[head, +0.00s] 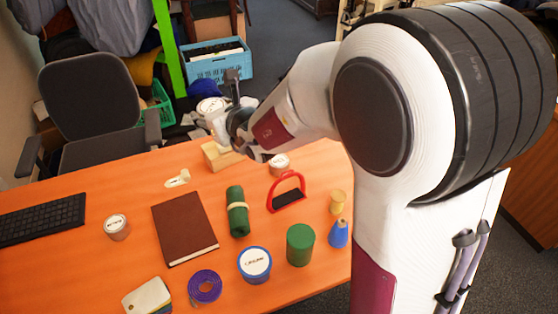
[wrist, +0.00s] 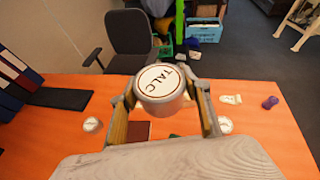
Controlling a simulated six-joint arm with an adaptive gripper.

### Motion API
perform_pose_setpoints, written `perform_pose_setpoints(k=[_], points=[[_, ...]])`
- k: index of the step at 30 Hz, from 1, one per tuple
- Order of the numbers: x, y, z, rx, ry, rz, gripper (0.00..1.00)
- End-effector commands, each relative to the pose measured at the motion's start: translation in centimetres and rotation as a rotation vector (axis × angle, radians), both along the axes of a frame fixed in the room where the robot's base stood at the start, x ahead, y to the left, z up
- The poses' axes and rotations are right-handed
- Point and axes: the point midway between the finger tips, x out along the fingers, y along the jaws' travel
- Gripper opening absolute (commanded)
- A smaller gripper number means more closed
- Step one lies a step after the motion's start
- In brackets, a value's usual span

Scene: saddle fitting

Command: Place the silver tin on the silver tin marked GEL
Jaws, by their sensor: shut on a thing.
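My gripper (head: 232,112) is shut on a silver tin (wrist: 162,88) with a white lid marked TALC. In the wrist view its two fingers (wrist: 163,100) press the tin from both sides, and the lid faces the camera. The held tin also shows in the head view (head: 211,106), raised above the table's far edge. Two more pale-lidded tins stand on the table: one at the left (head: 117,227) and one (head: 279,164) below my wrist. Both also show in the wrist view, small, at left (wrist: 92,124) and right (wrist: 225,125). I cannot read GEL on either.
A wooden block (head: 219,156) stands near the far edge, below my gripper. A red stirrup (head: 287,196), green roll (head: 237,212), brown book (head: 184,229), blue tin (head: 254,264) and green cylinder (head: 300,245) crowd the middle. A keyboard (head: 42,220) lies left. Bare table surrounds the left tin.

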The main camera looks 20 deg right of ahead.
Motion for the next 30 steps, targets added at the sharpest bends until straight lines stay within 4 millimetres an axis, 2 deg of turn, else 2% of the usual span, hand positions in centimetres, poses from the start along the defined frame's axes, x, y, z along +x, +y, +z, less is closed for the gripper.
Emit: perform_pose_setpoints(k=[1, 3, 15, 23, 30], points=[[-0.3, 1.5, 1.0, -0.001, -0.007, 0.022, 0.21], [-0.8, 3.2, 2.1, -0.003, -0.007, 0.048, 0.21], [-5.1, 12.2, 8.0, -0.006, -0.008, 0.187, 0.21], [-9.1, 17.2, 11.8, -0.003, -0.010, 0.274, 0.21], [-13.5, 21.0, 15.1, 0.002, -0.009, 0.353, 0.21]])
